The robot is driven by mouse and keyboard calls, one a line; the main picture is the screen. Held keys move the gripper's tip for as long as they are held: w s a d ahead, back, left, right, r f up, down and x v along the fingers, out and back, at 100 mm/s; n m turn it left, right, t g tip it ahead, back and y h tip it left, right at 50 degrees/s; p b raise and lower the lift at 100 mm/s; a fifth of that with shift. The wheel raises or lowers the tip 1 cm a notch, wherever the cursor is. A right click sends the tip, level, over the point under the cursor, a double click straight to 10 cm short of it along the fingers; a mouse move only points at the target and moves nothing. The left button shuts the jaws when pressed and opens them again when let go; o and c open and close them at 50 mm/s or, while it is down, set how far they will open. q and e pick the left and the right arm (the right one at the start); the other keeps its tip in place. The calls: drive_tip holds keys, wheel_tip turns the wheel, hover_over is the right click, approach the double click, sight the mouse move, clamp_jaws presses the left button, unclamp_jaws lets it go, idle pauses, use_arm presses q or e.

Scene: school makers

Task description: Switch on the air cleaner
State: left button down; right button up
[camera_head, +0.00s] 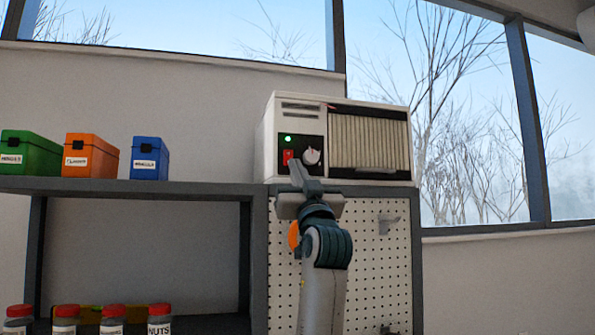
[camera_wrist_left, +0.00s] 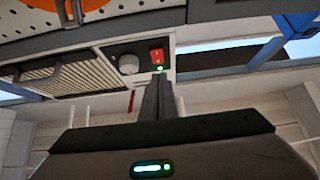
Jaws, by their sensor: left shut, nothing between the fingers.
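The air cleaner (camera_head: 368,145) is a white box with a pleated filter front, standing on top of the shelf unit. Its dark control panel has a lit green light (camera_head: 288,139), a red switch (camera_head: 288,157) and a white knob (camera_head: 312,156). My left gripper (camera_head: 294,163) is shut and empty, its fingertips at the panel just below the red switch. In the left wrist view the shut fingers (camera_wrist_left: 158,80) point at the panel close to the red switch (camera_wrist_left: 156,55) and the lit green light (camera_wrist_left: 159,69). I cannot tell whether they touch. My right gripper is not in view.
Green (camera_head: 30,152), orange (camera_head: 90,155) and blue (camera_head: 150,158) boxes stand on the shelf (camera_head: 200,187) to the left. Jars with red lids (camera_head: 112,318) stand lower. A pegboard (camera_head: 385,255) is below the cleaner, windows behind.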

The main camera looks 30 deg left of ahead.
use_arm(q)
drive_tip(key=s+d+f+b, duration=0.3)
drive_tip(key=d+f+b, duration=0.1)
drive_tip(key=f+b, duration=0.2)
drive_tip(key=shift+s+f, duration=0.2)
drive_tip(key=shift+f, duration=0.55)
drive_tip(key=shift+f, duration=0.1)
